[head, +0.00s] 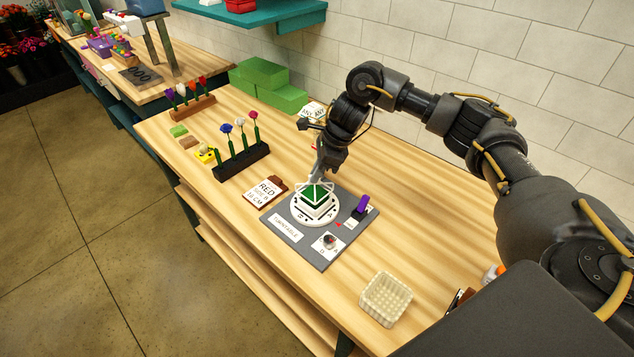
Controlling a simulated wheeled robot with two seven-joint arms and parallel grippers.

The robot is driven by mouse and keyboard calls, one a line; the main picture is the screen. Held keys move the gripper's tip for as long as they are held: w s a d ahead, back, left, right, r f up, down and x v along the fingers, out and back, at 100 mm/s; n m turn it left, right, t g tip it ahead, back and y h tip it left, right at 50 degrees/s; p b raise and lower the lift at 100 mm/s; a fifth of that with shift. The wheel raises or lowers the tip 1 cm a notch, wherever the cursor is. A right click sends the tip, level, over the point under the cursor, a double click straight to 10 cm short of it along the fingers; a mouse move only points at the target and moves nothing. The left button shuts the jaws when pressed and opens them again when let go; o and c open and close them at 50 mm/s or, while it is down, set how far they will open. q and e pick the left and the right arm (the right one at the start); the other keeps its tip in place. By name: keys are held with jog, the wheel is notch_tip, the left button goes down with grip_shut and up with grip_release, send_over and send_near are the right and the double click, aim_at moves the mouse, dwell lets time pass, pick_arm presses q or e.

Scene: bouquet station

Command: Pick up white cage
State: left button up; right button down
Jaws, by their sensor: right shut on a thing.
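The white cage (316,209) is a small frame with white bars around a green block (314,194). It sits on the round white turntable (297,215) on a grey board (285,246) marked "TURNTABLE". My right gripper (317,178) reaches down from behind and is shut at the top of the cage, at its back edge. The fingertips are small here, and the exact grip is hard to make out. I cannot tell any gap between the cage and the turntable. My left gripper is out of view.
A purple piece (362,204) stands on the board's right side. A cream lattice basket (386,298) stands near the front. Green blocks (268,84) lie by the wall.

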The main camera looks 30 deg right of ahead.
pick_arm(q)
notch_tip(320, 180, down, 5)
jog(key=b, duration=0.3)
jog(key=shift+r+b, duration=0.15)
jog(key=shift+b, duration=0.25)
pick_arm(e)
jog(key=s+a+r, duration=0.2)
jog(key=s+r, duration=0.3)
jog(key=s, duration=0.1)
jog(key=s+a+r, duration=0.3)
jog(key=s+r, duration=0.2)
jog(key=s, duration=0.1)
jog(key=shift+s+a+r, duration=0.2)
jog(key=shift+s+a, duration=0.15)
jog(key=shift+s, duration=0.05)
jog(key=shift+f, duration=0.1)
